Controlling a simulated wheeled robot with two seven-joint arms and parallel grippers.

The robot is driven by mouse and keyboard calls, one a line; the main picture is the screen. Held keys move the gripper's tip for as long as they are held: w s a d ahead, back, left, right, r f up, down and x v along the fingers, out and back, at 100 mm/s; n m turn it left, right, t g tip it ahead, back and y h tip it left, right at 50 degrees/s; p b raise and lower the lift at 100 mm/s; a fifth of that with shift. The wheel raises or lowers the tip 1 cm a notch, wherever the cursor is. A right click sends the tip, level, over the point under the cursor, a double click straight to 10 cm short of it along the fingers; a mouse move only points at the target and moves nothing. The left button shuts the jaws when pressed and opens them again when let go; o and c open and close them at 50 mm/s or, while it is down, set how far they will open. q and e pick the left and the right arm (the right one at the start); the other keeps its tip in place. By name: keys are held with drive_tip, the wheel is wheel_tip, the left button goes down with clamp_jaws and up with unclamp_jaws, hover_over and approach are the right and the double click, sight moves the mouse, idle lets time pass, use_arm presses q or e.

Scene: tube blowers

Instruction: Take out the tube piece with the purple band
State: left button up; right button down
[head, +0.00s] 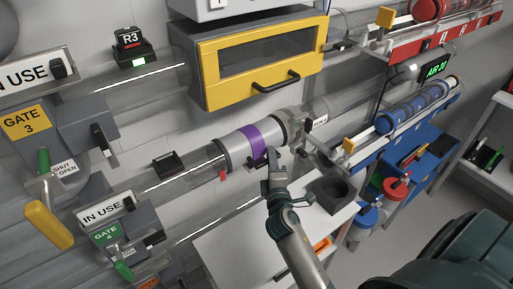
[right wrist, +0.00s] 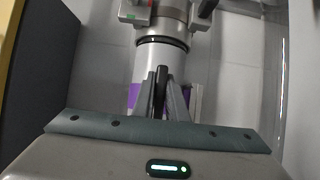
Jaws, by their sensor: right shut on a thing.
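The grey tube piece with the purple band (head: 251,140) sits in line with the clear tube in the middle of the head view. In the right wrist view, its purple band (right wrist: 134,96) shows on both sides of my fingers. My right gripper (head: 271,158) reaches up from below to the piece, just right of the band. In the right wrist view, my right gripper (right wrist: 161,88) has its fingers close together on a narrow dark part of the piece; the exact contact is hidden. My left gripper is not in view.
A yellow-framed box (head: 262,62) with a black handle hangs above the tube. A white table (head: 236,246) with a dark square container (head: 331,193) stands below. Gate 4 (head: 106,235) is at lower left. A rack of blue canisters (head: 415,106) is at right.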

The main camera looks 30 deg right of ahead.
drive_tip(key=shift+r, duration=0.15)
